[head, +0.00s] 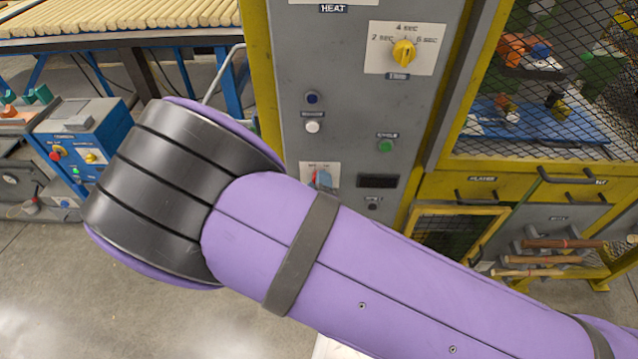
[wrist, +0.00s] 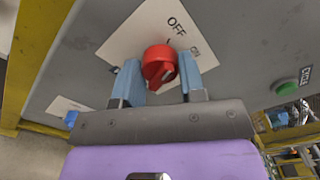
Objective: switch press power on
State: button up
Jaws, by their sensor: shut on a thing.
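The press power switch is a red rotary knob (wrist: 156,60) on a white plate (wrist: 128,42) marked OFF and ON, set in a grey panel. My gripper (wrist: 157,78) has its two blue fingers on either side of the knob and is shut on it. I cannot tell clearly which label the knob points to. In the head view the plate (head: 333,169) shows low on the grey press panel (head: 350,90). My gripper's blue fingertip (head: 323,178) is there, and my purple arm hides most of the rest.
A green cycle button (head: 386,146), a white button (head: 312,127) and a yellow timer dial (head: 404,52) sit on the same panel. A mesh guard (head: 550,100) stands on the right. A blue control box (head: 82,140) is on the left.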

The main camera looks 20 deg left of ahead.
jog(key=m, duration=1)
jog(key=shift+m, duration=0.3)
dwell(0.4)
jog(key=o, duration=0.9)
